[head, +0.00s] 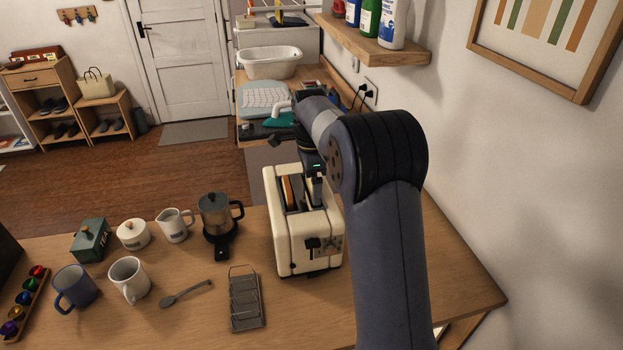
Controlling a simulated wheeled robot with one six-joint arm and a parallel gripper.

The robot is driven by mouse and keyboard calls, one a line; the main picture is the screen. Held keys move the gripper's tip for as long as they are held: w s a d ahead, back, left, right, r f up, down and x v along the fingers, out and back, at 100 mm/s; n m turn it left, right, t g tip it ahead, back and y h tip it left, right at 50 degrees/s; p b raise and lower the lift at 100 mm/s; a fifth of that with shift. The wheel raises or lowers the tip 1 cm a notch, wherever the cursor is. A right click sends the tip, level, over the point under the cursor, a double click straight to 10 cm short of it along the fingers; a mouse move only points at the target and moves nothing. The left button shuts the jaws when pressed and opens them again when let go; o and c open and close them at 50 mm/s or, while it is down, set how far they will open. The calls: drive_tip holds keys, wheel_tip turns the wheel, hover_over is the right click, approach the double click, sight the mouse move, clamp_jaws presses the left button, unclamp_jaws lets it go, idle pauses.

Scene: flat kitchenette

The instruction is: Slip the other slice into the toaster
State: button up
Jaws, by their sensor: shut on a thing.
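The cream toaster (295,240) stands on the wooden counter, with its lever and controls on the near end. One brown slice (287,190) shows upright in its left slot. My gripper (317,196) points down at the right slot, its fingers at the toaster's top. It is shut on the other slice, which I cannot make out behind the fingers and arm. How deep that slice sits in the slot cannot be told. My arm covers part of the toaster's right side.
An empty wire toast rack (246,298) stands in front of the toaster, with a spoon (186,293) beside it. A coffee pot (216,214), a creamer (174,226) and mugs (129,279) stand to the left. A wall shelf (375,45) with bottles hangs beyond my arm.

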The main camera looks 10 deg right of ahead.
drive_tip(key=o, duration=0.6)
idle(0.3)
wheel_tip(320, 180, up, 3)
drive_tip(key=p, duration=0.2)
drive_tip(key=shift+p, duration=0.4)
drive_tip(key=shift+r, duration=2.5)
drive_tip(key=shift+f, duration=0.1)
